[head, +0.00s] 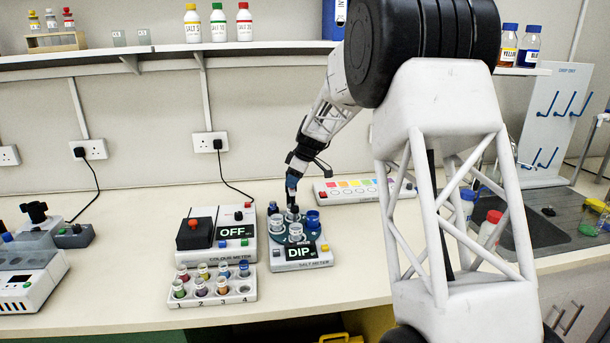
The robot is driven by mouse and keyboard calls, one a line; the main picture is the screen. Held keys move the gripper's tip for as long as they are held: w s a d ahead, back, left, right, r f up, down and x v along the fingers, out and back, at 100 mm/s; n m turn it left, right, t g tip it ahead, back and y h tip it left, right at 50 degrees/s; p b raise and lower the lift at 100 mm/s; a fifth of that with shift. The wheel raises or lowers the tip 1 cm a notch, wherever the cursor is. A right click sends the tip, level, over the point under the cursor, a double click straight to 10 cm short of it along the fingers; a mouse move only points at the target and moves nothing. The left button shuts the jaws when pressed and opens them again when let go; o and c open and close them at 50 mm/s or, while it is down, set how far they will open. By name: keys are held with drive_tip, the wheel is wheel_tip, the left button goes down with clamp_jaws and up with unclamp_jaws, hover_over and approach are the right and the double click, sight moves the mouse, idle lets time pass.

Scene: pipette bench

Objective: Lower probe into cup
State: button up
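The salt meter (303,264) stands mid-bench, its display reading "DIP". On it is a dark green round holder with several cups: a clear cup (296,231) in front, blue-topped ones at left and right (313,218), and one at the back. My gripper (292,187) points down over the back of this holder. A small dark piece (293,208), possibly the probe, shows just below the fingertips at the back cup. I cannot tell whether it is in the gripper, or inside the cup or above it. The finger gap is too small to see.
The colour meter (221,236), reading "OFF", stands close on the left. A white rack (214,288) of coloured vials is in front of it. A strip with coloured patches (362,190) lies behind to the right. Bare bench (120,290) is free at left.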

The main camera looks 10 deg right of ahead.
drive_tip(key=shift+r, duration=1.25)
drive_tip(key=s+v, duration=0.1)
drive_tip(key=v, duration=0.8)
drive_tip(key=s+r+m+h, duration=0.1)
drive_tip(key=s+r+m, duration=0.1)
drive_tip(key=s, duration=1)
drive_tip(key=s+r+m+h, duration=0.1)
drive_tip(key=s+r+m, duration=0.1)
drive_tip(key=s, duration=1)
drive_tip(key=shift+d+r+m, duration=0.4)
drive_tip(key=shift+d+m, duration=0.1)
drive_tip(key=shift+m, duration=0.3)
drive_tip(key=shift+o, duration=1.4)
drive_tip(key=shift+w, duration=0.45)
drive_tip(key=w+a+f+m, duration=0.1)
drive_tip(key=w+m, duration=0.3)
drive_tip(key=w, duration=0.4)
drive_tip(key=w+a+f+m+g+h, duration=0.1)
drive_tip(key=w+f+m, duration=0.3)
drive_tip(key=w, duration=0.5)
drive_tip(key=w+a+f+m+h, duration=0.1)
drive_tip(key=w+a+f+m, duration=0.1)
drive_tip(key=w, duration=0.6)
drive_tip(key=shift+w+a+f+m+g, duration=0.2)
drive_tip(key=shift+f+m, duration=0.05)
drive_tip(key=shift+m, duration=0.35)
drive_tip(key=shift+w+a+f+m+g, duration=0.2)
drive_tip(key=shift+f+m, duration=0.05)
drive_tip(key=shift+m, duration=0.35)
